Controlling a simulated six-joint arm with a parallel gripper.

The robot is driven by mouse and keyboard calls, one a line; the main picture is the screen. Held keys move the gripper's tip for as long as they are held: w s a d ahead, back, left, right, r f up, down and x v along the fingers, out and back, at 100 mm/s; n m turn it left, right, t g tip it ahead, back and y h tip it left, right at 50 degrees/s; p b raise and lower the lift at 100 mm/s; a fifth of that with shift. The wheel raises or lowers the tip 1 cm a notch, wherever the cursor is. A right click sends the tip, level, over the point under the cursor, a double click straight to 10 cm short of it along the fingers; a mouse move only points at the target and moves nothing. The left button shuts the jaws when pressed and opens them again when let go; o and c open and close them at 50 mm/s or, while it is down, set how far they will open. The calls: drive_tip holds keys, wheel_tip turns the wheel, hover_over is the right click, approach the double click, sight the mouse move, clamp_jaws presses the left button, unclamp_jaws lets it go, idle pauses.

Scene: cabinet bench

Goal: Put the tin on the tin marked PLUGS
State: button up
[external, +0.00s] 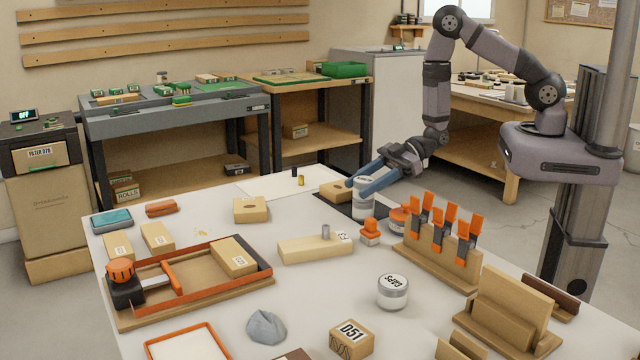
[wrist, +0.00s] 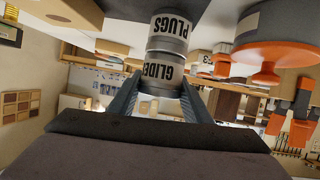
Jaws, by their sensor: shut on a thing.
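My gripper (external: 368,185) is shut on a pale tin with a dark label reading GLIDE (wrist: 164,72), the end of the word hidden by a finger. The wrist view is upside down. The tin marked PLUGS (wrist: 171,28) is directly under the held tin, and the two look in contact and roughly in line. In the external view the held tin (external: 362,183) and the PLUGS tin (external: 361,209) form an upright stack at the dark mat's edge, with my fingers at the upper tin.
An orange stamp-like piece (external: 370,232) and an orange-topped round thing (external: 398,218) stand close on the right. A wooden block (external: 337,192) lies close behind. A CAPS tin (external: 393,291) stands nearer the front. A wooden rack with orange clamps (external: 438,250) is at right.

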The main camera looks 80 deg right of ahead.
drive_tip(key=o, duration=0.7)
drive_tip(key=shift+f, duration=0.15)
drive_tip(key=o, duration=0.4)
drive_tip(key=shift+r, duration=0.3)
drive_tip(key=shift+s+d, duration=0.15)
drive_tip(key=shift+d, duration=0.1)
drive_tip(key=v, duration=1.1)
drive_tip(key=shift+s+p, duration=0.2)
drive_tip(key=shift+p, duration=0.1)
